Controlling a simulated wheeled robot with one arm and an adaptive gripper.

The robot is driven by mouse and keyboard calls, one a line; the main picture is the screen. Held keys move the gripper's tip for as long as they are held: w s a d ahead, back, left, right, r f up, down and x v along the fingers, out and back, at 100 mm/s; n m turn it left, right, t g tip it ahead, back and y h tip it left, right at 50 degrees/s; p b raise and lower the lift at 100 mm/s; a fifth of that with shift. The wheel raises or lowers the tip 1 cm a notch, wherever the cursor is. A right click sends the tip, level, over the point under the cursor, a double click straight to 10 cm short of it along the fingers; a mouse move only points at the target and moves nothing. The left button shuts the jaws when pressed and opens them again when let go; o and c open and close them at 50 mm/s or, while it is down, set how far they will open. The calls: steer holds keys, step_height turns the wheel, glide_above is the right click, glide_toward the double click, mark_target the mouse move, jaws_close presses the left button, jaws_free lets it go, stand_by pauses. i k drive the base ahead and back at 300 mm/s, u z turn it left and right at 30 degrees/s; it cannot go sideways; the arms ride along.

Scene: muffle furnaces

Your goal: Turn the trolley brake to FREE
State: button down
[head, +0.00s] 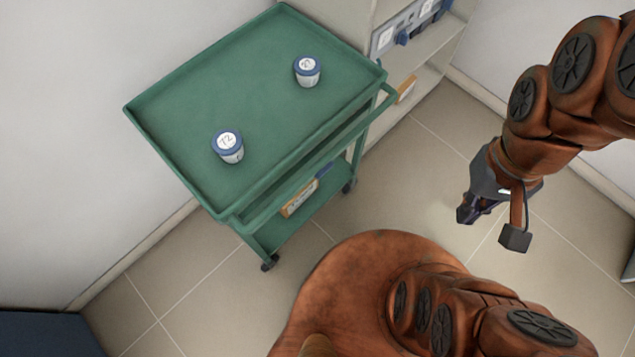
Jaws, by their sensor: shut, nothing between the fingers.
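The green trolley (262,110) stands against the wall in the left half of the head view. Its lower shelf (280,232) shows beneath the top tray. A white panel with an orange edge (299,199) and a blue part beside it (323,170) show at the lower level, partly behind the trolley's front rail. They may be the brake; I cannot tell, nor read its setting. My gripper (464,214) is shut and empty, over the floor to the right of the trolley, apart from it and pointing down-left.
Two white jars with blue lids stand on the top tray, one at the near left (228,147) and one at the far right (306,72). A shelf unit (440,45) with a grey device stands behind the trolley at right. Floor (425,165) between trolley and gripper is clear.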

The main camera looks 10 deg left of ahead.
mark_target(328, 165)
steer(key=k, duration=0.35)
steer(key=u, duration=0.9)
steer(key=i, duration=0.5)
steer(key=z, duration=1.4)
steer(key=k, duration=1.1)
steer(key=u, duration=1.35)
